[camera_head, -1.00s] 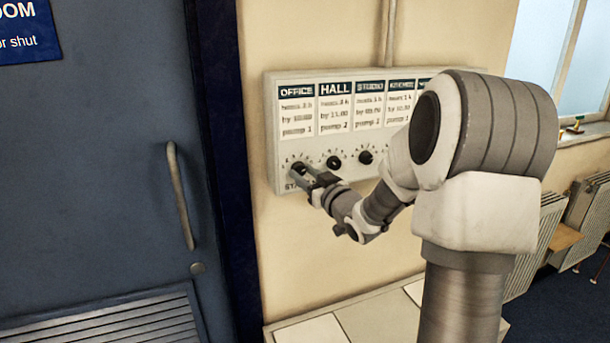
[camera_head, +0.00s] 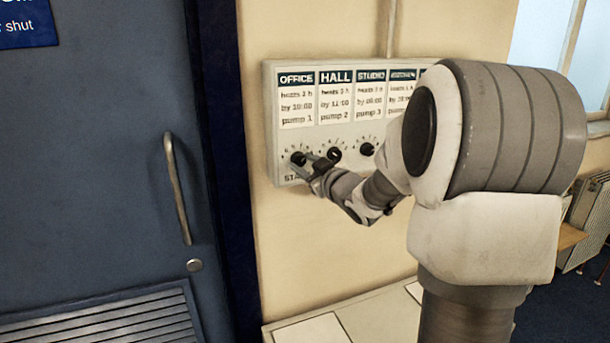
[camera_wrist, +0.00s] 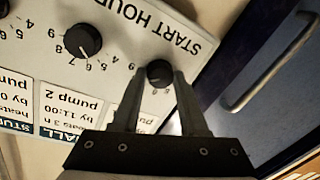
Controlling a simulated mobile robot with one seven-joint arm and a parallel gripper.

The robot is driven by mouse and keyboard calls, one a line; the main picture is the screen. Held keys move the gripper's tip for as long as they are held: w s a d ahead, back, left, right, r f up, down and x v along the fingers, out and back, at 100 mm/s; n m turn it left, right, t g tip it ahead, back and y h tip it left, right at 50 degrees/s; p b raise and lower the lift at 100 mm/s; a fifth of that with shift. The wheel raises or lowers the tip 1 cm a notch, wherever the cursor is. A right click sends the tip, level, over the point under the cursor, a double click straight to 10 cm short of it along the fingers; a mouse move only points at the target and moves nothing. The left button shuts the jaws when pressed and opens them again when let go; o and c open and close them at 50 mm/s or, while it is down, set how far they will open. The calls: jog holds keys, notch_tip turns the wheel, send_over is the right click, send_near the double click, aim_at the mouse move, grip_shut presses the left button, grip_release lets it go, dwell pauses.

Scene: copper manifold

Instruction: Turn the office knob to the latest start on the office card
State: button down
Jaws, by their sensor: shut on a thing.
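The office knob (camera_head: 298,158) is a small black dial at the lower left of the pale control panel (camera_head: 270,130). My gripper (camera_head: 303,163) is shut on it; in the wrist view the two fingers stand either side of the office knob (camera_wrist: 160,73). The fingers and arm hide part of its scale, and I cannot read its setting. The office card (camera_head: 296,105) sits above it and reads "heats 2 h", "by 10:00", "pump 1". The wrist view is upside down and shows "START HOUR".
The hall knob (camera_head: 334,155) and studio knob (camera_head: 367,149) are close on the right, below the hall card (camera_head: 335,103) and studio card (camera_head: 371,98). A blue door (camera_head: 100,120) with a metal handle (camera_head: 177,188) is at left. A pale surface (camera_head: 375,315) lies below.

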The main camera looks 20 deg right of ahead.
jog(key=n+b, duration=0.3)
jog(key=shift+f+n, duration=0.1)
jog(key=shift+n, duration=0.2)
jog(key=shift+a+r+n+g+h+b, duration=0.15)
jog(key=shift+n+h+b, duration=0.1)
jog(key=shift+n+b, duration=0.55)
jog(key=shift+d+r+n+g+h+b, duration=0.15)
jog(key=shift+n+h+b, duration=0.1)
jog(key=shift+n+b, duration=0.55)
jog(key=shift+a+n, duration=0.1)
jog(key=shift+n, duration=0.2)
jog(key=shift+c, duration=2.2)
grip_release()
jog(key=shift+s, duration=0.15)
